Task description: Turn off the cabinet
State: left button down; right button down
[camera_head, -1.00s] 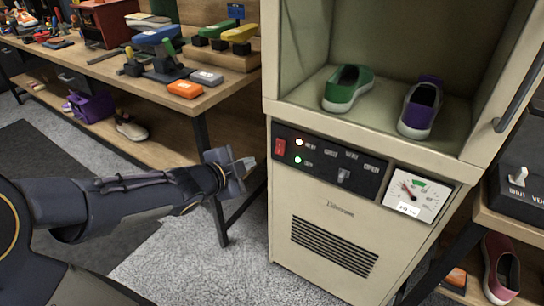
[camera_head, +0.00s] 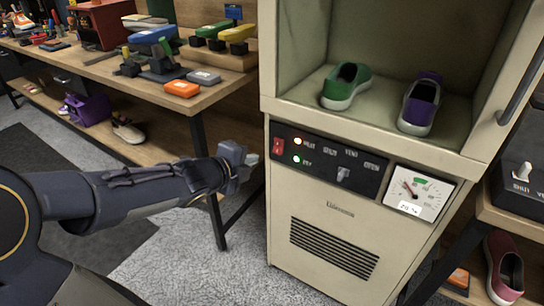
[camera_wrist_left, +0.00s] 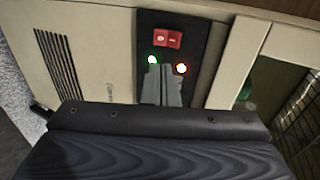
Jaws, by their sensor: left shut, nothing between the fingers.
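The cream cabinet (camera_head: 287,216) stands at centre right with its upper compartment open to view. Its black control panel (camera_head: 312,168) has a red power switch (camera_head: 278,148) at the left end, also seen in the left wrist view (camera_wrist_left: 167,38). Beside the switch are a lit green light (camera_wrist_left: 152,60) and a lit orange light (camera_wrist_left: 181,68). My left gripper (camera_head: 251,159) is shut and empty, just left of the panel near the switch. In the left wrist view its closed fingertips (camera_wrist_left: 163,72) point toward the switch, with a gap visible in the picture. My right gripper is out of view.
A green shoe (camera_head: 347,88) and a purple shoe (camera_head: 420,106) sit in the cabinet. A dial gauge (camera_head: 416,194) is right of the panel. A wooden workbench (camera_head: 222,88) with tools stands at left. A shelf with a red shoe (camera_head: 504,267) is at lower right.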

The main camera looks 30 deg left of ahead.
aim_at(278, 150)
pick_arm(q)
jog(key=b+x, duration=0.5)
jog(key=x, duration=0.5)
jog(key=shift+f, duration=0.15)
jog(key=shift+w+f, duration=0.1)
jog(key=shift+w, duration=0.45)
jog(key=shift+b, duration=0.3)
jog(key=shift+f, duration=0.15)
jog(key=b, duration=0.3)
jog(key=shift+w+f+t, duration=0.15)
jog(key=shift+f+t, duration=0.15)
jog(key=shift+f, duration=0.1)
jog(key=shift+r, duration=0.45)
jog(key=shift+p, duration=0.3)
